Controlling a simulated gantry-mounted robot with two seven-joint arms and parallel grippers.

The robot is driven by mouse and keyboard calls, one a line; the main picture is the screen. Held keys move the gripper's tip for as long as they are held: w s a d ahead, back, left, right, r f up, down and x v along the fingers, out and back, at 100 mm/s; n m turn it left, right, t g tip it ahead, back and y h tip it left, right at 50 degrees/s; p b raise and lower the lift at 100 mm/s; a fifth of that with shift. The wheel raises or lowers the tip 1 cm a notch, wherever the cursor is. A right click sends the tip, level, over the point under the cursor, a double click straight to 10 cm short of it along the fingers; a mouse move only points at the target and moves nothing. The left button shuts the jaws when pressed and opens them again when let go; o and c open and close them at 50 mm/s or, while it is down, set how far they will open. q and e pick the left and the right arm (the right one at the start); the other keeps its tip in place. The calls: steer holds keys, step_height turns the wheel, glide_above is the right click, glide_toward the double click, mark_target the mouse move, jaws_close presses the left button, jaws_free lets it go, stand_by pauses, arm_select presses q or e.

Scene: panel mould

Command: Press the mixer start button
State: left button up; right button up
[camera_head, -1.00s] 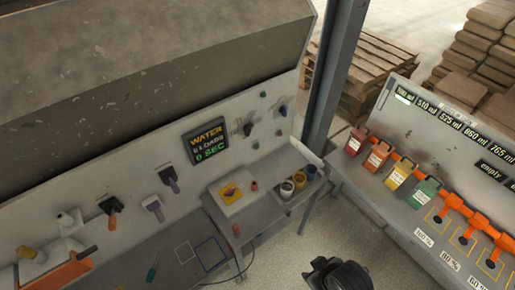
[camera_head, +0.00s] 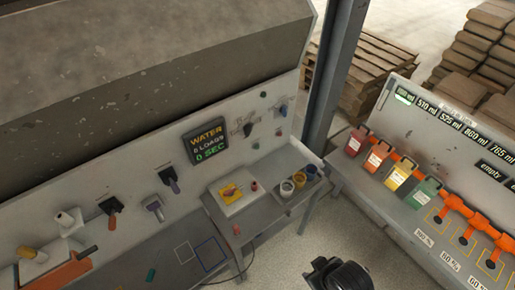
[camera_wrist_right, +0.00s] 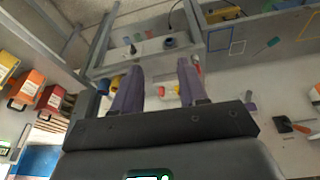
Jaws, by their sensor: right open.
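I cannot tell for sure which control is the mixer start button. The long white wall panel carries several small knobs and switches, among them a green one (camera_head: 256,144) and a blue one (camera_head: 283,110). On the bench below, a white box with a yellow plate (camera_head: 231,192) has a small red-brown knob (camera_head: 253,186) beside the plate. My right gripper (camera_wrist_right: 160,65) shows in the right wrist view with two purple fingers apart and nothing between them. It touches no control that I can see. My left gripper is not in view.
Several pots (camera_head: 299,179) stand on the bench beside the white box. At right, a rack holds red, orange, yellow and green containers (camera_head: 397,176).

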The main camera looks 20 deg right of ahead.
steer(key=shift+a, duration=0.1)
jaws_close()
stand_by(0.9)
stand_by(0.7)
